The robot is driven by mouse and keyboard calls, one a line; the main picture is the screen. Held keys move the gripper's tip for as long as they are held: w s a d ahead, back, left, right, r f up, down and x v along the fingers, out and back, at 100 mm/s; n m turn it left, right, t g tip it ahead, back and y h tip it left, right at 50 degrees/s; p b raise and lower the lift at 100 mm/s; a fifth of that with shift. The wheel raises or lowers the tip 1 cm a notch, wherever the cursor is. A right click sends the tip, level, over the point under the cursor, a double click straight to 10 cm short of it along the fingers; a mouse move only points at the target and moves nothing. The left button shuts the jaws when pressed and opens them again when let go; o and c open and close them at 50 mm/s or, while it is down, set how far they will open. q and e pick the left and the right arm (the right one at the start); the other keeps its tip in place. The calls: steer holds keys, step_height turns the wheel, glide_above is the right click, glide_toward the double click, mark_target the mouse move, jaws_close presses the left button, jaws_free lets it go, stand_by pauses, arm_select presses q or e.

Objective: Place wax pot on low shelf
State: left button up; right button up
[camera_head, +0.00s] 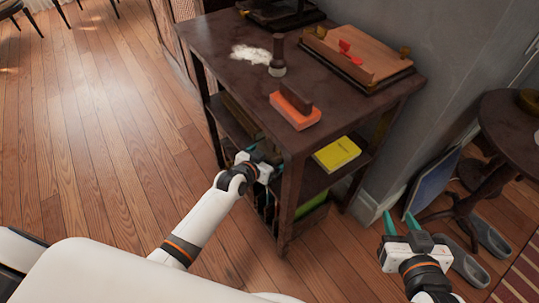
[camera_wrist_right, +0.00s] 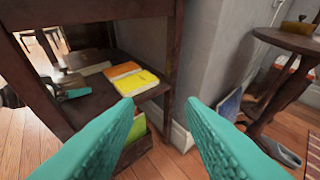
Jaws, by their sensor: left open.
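The low shelf (camera_head: 314,182) is the dark board under the top of the wooden stand; its bare part also shows in the right wrist view (camera_wrist_right: 100,108). I cannot clearly pick out a wax pot in either view. My left gripper (camera_head: 250,160) is open at the left side of the stand, level with the shelf. It also shows over the shelf in the right wrist view (camera_wrist_right: 74,90), where I cannot tell what lies by its fingers. My right gripper (camera_head: 400,216) is open and empty, right of the stand; its fingers are spread in the wrist view (camera_wrist_right: 163,107).
A yellow book (camera_head: 337,154) lies on the shelf, with an orange book (camera_wrist_right: 124,70) beside it. The top bears an orange-based brush (camera_head: 295,110), a dark-handled tool (camera_head: 277,58), white powder (camera_head: 251,53) and a wooden board (camera_head: 358,58). A round table (camera_head: 508,122) stands right.

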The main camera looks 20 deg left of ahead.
arm_select(q)
steer(key=shift+r, duration=0.1)
steer(key=p+v, duration=0.2)
steer(key=v, duration=0.3)
steer(key=shift+s+r, duration=0.1)
steer(key=shift+r, duration=0.15)
steer(key=s+r+g+y, duration=0.1)
steer(key=s+r+g, duration=0.1)
steer(key=s, duration=0.7)
steer(key=s+a+r+g+y+p, duration=0.1)
steer(key=s+g, duration=0.3)
steer(key=s, duration=0.5)
steer(key=s+a+r+n+g+y+p, duration=0.1)
steer(key=s+r+g, duration=0.2)
steer(key=s, duration=0.6)
steer(key=shift+s+r+g, duration=0.3)
steer(key=shift+r, duration=0.25)
arm_select(e)
steer(key=s+d+f+g+h, duration=0.1)
steer(key=s+d+f+g, duration=0.1)
steer(key=s, duration=0.4)
steer(key=s+d+f+g+h, duration=0.1)
steer(key=s+d+f+g, duration=0.1)
steer(key=s+f+g, duration=0.2)
steer(key=s+g, duration=0.2)
steer(key=g, duration=0.1)
steer(key=shift+s+d+f+m+g+h, duration=0.3)
steer(key=shift+s, duration=0.1)
